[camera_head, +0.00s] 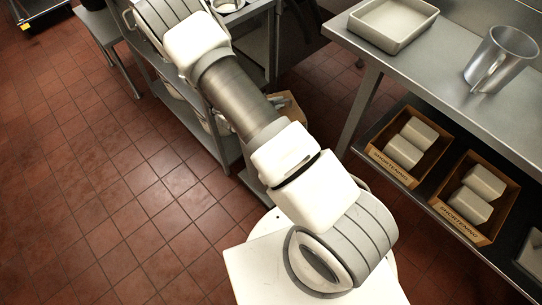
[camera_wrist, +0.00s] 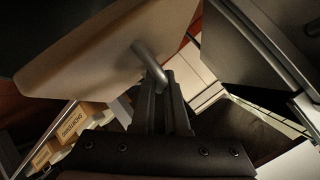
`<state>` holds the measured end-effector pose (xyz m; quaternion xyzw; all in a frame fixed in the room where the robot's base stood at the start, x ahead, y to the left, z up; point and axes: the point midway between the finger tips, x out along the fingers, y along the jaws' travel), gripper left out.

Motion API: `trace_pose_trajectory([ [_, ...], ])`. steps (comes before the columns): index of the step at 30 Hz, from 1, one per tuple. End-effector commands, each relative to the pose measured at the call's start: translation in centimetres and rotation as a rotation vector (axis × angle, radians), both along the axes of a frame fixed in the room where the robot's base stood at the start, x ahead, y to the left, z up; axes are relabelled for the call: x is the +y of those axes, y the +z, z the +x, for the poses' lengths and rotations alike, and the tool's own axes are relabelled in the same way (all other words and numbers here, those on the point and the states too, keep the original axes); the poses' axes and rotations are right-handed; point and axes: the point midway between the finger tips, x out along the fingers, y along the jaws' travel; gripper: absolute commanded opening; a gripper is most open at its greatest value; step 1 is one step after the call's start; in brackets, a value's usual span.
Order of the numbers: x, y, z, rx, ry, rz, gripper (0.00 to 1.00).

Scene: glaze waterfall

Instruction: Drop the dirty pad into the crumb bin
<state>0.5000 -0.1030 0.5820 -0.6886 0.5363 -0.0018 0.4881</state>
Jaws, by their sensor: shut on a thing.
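In the wrist view my gripper (camera_wrist: 164,98) is shut on a short bent metal handle (camera_wrist: 148,60). The handle joins a large pale beige slab (camera_wrist: 95,50) with rounded edges, which fills the upper left. I cannot tell whether this slab is the dirty pad. The fingertips and the near end of the handle partly hide each other. In the head view my arm reaches to the upper left and my gripper is out of frame. I cannot make out a crumb bin for certain in either view.
A steel table (camera_head: 450,75) at right holds a pale pan (camera_head: 393,45) and a metal pitcher (camera_head: 497,65). Its lower shelf holds cardboard boxes (camera_head: 378,157) of pale blocks. A brown box (camera_head: 290,108) is partly hidden behind my arm.

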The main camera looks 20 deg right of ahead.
Motion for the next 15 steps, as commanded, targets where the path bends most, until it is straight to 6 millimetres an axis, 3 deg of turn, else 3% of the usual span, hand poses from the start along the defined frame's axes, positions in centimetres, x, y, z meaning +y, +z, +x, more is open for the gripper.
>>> trace_pose_trajectory([
  [1,-0.01,0.05,0.02,-0.001,0.001,-0.001,0.15],
  [6,-0.02,0.06,0.02,-0.001,0.001,-0.001,0.46],
  [15,0.18,0.18,-0.07,0.000,0.001,0.001,0.47],
])
